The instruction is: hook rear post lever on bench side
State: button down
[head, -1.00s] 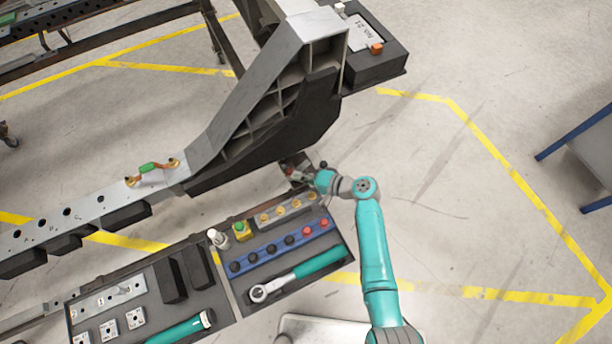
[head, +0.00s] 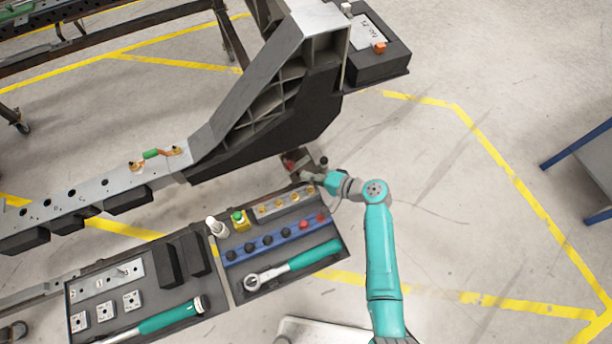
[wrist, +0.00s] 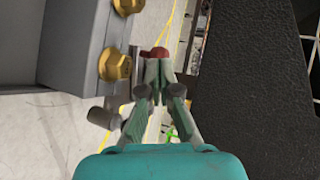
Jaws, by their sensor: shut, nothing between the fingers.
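In the wrist view a red knob (wrist: 158,52), seemingly the lever's end, shows just beyond my fingertips. A grey block (wrist: 75,45) with brass bolts (wrist: 115,65) stands left of the fingers. My gripper (wrist: 157,72) is shut with nothing between its fingers. The fingertips overlap the lower edge of the knob in the picture; I cannot tell whether they touch it. A grey cylindrical part (wrist: 104,116) lies left of the fingers. In the head view my gripper (head: 309,173) is at a small dark fixture with a red part (head: 290,163), below the chassis's black underside; my wrist partly hides it.
A large dark panel (wrist: 240,100) stands close right of my gripper in the wrist view. In the head view a tool tray (head: 238,297) with sockets and a ratchet (head: 290,266) lies below the fixture. The floor right of my arm is clear up to a blue-framed table (head: 590,170).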

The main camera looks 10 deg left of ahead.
jog(key=s+a+v, duration=0.1)
jog(key=s+v, duration=0.1)
jog(key=v, duration=0.6)
jog(key=m+t+h, duration=0.4)
jog(key=m+t, duration=0.2)
jog(key=m, duration=1.8)
send_near(292, 167)
jog(key=x, duration=0.7)
jog(key=shift+a+f, duration=0.1)
